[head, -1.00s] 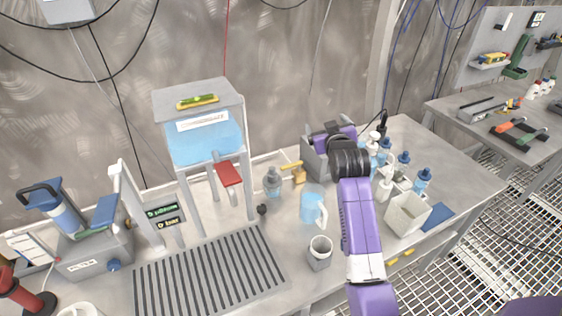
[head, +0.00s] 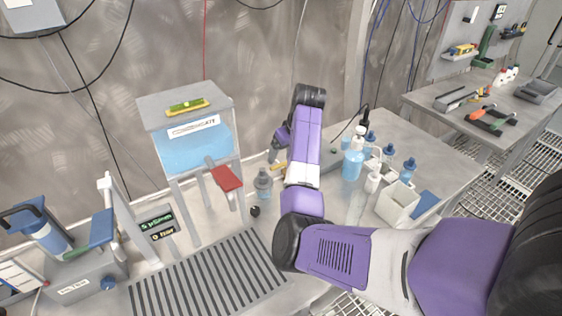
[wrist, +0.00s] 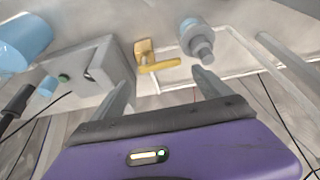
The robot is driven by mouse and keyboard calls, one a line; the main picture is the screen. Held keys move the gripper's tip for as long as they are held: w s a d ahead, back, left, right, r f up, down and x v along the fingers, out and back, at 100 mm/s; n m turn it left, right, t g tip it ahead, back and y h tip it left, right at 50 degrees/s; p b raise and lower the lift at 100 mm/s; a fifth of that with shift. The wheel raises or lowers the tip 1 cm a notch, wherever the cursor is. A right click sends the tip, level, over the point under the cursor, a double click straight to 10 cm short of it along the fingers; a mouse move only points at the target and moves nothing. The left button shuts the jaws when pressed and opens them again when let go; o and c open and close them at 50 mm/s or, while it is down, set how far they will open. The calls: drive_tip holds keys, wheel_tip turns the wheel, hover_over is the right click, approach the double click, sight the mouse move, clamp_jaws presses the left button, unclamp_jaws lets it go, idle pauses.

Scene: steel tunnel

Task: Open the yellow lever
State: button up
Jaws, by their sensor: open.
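The yellow lever (wrist: 158,64) shows in the wrist view as a flat yellow handle on a yellow mount, beyond and between my two open fingers. In the head view a small piece of the lever (head: 279,166) shows just left of my arm; the rest is hidden behind the arm. My gripper (wrist: 163,84) is open and empty, with its fingers apart on either side of the lever and not visibly touching it. In the head view my gripper (head: 277,150) is partly hidden at the far end of my arm.
A grey box (wrist: 85,68) stands beside the lever. A grey-blue bottle (wrist: 196,38) is on the lever's other side. Several bottles and a white bin (head: 397,204) stand on the bench to the right.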

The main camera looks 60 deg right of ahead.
sight(281, 165)
drive_tip(key=shift+x, duration=3.2)
drive_tip(key=c, duration=1.8)
